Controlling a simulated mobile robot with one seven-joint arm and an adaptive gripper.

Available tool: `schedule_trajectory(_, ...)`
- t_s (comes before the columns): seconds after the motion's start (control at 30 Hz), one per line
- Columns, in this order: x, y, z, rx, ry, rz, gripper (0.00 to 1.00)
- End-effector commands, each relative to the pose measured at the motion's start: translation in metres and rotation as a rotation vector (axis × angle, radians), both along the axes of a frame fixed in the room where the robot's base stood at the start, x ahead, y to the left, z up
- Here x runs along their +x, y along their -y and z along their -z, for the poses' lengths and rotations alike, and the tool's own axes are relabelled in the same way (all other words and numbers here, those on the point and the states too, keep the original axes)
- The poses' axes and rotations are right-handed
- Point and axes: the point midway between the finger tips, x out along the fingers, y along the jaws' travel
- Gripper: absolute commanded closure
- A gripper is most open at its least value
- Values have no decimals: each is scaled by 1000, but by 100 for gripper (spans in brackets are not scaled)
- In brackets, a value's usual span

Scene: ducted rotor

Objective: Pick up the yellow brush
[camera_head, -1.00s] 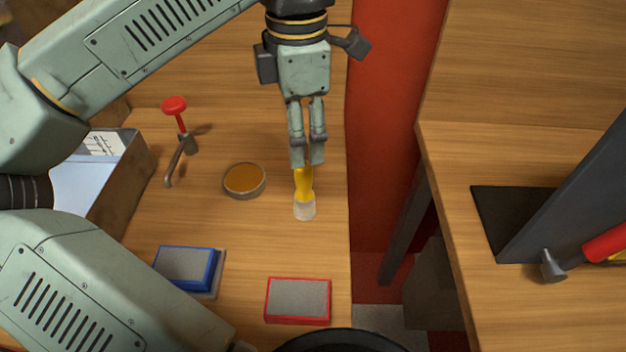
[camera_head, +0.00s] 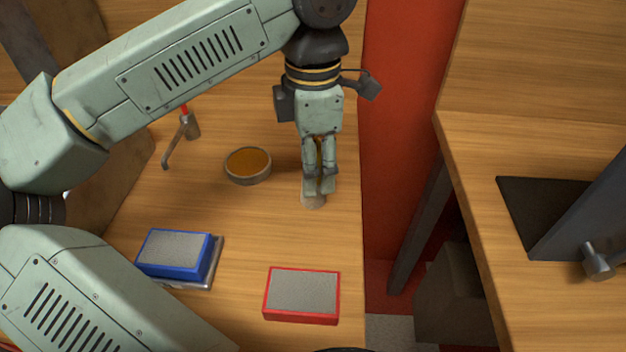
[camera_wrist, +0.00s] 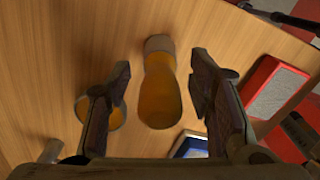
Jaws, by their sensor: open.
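The yellow brush (camera_wrist: 160,95) lies on the wooden table, with a yellow handle and a pale bristle end (camera_wrist: 159,43). In the wrist view it sits between the two fingers of my open gripper (camera_wrist: 165,100), with a gap on each side. In the head view my gripper (camera_head: 319,188) points down right over the brush and hides most of it. Only the pale bristle end (camera_head: 314,202) shows below the fingertips. Whether the fingers touch the brush cannot be told.
A round tin with orange-brown contents (camera_head: 248,165) stands left of the gripper. A blue-edged block (camera_head: 175,253) and a red-edged block (camera_head: 302,294) lie nearer. A red-handled tool (camera_head: 183,138) is at left. The table's right edge is close; a second wooden surface (camera_head: 480,190) lies beyond a gap.

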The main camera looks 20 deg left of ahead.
Motion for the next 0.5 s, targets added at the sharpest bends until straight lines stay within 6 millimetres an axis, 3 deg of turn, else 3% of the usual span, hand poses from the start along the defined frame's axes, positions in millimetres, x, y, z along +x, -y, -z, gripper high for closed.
schedule_trajectory(0.07,0,0,-1,0,0,0,52)
schedule_trajectory(0.5,0,0,-1,0,0,0,81)
